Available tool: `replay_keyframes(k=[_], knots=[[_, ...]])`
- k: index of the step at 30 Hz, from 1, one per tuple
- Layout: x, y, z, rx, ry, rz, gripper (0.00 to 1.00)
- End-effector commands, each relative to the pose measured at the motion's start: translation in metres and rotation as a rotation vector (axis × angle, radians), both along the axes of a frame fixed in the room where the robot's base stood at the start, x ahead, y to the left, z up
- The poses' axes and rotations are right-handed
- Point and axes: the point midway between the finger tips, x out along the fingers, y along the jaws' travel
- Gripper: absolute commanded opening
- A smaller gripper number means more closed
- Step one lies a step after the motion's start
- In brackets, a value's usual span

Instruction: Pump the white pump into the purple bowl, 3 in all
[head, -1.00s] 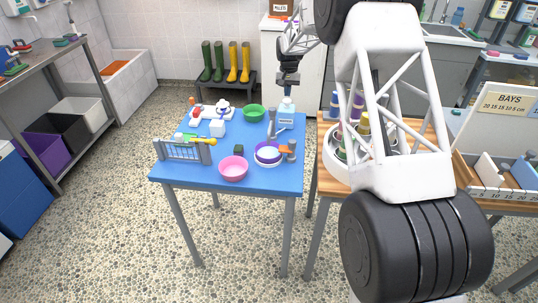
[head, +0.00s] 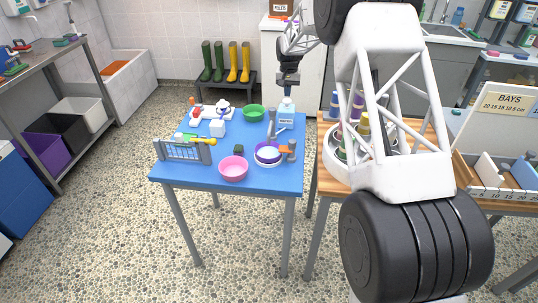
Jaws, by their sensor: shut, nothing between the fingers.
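A pale blue bottle with a white label and a whitish top (head: 286,114) stands at the back right of the blue table; it looks like the white pump. My gripper (head: 288,87) is shut and empty, pointing down just above the bottle's top. Whether it touches the pump head is too small to tell.
A pink bowl (head: 233,168) is at the front and a green bowl (head: 253,112) at the back. A small grey fence (head: 184,151) and white block (head: 217,128) are at left.

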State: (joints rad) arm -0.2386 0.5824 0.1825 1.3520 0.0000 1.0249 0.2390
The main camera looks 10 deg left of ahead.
Motion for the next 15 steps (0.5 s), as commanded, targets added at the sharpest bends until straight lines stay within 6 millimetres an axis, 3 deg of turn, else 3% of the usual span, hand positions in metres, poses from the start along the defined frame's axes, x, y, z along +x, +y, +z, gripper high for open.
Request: replay_keyframes(k=[15], knots=[[0.000, 0.000, -0.013, 0.000, 0.000, 0.000, 0.00]])
